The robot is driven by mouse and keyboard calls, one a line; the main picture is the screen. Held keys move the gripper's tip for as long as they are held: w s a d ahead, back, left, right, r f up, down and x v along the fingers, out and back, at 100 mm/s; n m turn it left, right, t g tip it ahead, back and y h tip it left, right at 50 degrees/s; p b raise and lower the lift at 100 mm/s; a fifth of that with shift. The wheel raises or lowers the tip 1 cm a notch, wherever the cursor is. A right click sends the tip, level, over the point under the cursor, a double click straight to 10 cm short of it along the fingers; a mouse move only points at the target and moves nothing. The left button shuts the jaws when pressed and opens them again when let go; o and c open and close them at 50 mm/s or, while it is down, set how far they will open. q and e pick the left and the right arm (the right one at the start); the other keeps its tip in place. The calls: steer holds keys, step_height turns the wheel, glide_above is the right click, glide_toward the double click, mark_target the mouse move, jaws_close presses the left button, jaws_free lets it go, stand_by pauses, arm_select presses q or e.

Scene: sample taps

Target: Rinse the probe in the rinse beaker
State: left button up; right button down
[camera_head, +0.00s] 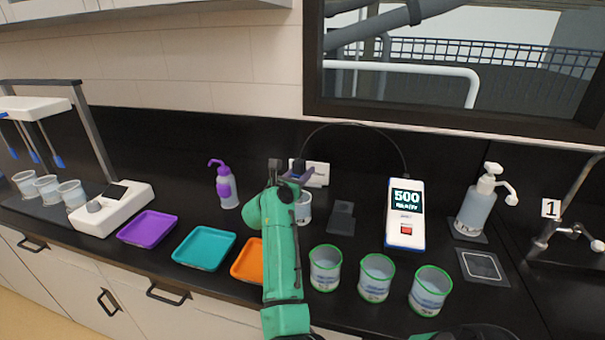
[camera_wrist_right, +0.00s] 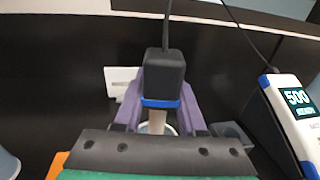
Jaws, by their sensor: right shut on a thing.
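The probe has a dark block head (camera_wrist_right: 164,78) with a blue collar and a pale stem below it, and a cable leaves its top. My right gripper (camera_wrist_right: 158,112) is shut on the probe with its purple fingers, one on each side of the collar. In the head view the right gripper (camera_head: 290,176) holds the probe (camera_head: 298,167) above the back of the counter, over or just in front of a small beaker (camera_head: 304,208). The beaker rim (camera_wrist_right: 171,127) shows behind the stem in the wrist view. Whether the tip is inside it is hidden.
The meter (camera_head: 405,215) reads 500 and is cabled to the probe. Several green-rimmed beakers (camera_head: 326,268) stand along the front right. Purple (camera_head: 147,228), teal (camera_head: 204,248) and orange (camera_head: 246,262) trays lie left. A wash bottle (camera_head: 225,186) and a pump bottle (camera_head: 477,205) stand behind.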

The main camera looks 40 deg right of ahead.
steer(key=shift+r+p, duration=1.8)
steer(key=shift+r, duration=0.85)
step_height(320, 180, up, 3)
steer(key=shift+p, duration=1.15)
